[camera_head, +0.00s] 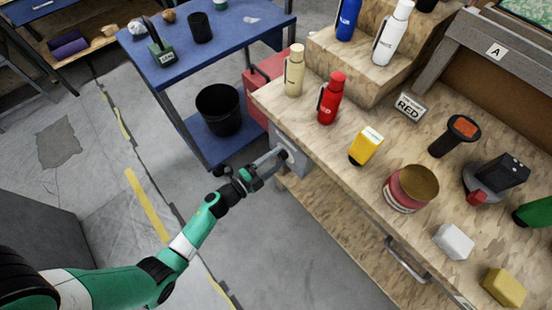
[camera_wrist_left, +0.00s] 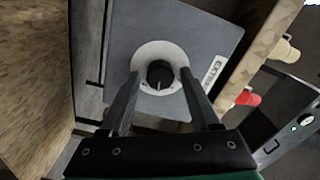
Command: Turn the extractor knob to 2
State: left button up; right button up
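The extractor knob (camera_wrist_left: 160,74) is black and round, on a pale round dial on a grey panel (camera_wrist_left: 200,35). A label beside it partly reads "EXTR". The panel is on the end of the workbench in the head view (camera_head: 291,152), where the knob is hidden or too small to make out. My left gripper (camera_head: 276,157) reaches the panel; in the left wrist view (camera_wrist_left: 160,80) its fingers are apart, one on each side of the knob, with gaps to it. A pale mark shows on the knob's lower edge; I cannot read its setting. My right gripper is not in view.
The wooden workbench (camera_head: 330,152) carries a red flask (camera_head: 331,100), a cream flask (camera_head: 294,72), a yellow box (camera_head: 366,145) and a tin (camera_head: 411,188). A blue cart (camera_head: 235,45) with a black bin (camera_head: 219,109) stands left. Floor near my left arm is clear.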

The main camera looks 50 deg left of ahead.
pick_arm(q)
jog(key=shift+o, duration=0.3)
jog(key=shift+s, duration=0.1)
jog(key=shift+s, duration=0.3)
jog(key=s+p, duration=0.3)
jog(key=s, duration=0.8)
jog(key=shift+p, duration=0.4)
jog(key=shift+w+a, duration=0.1)
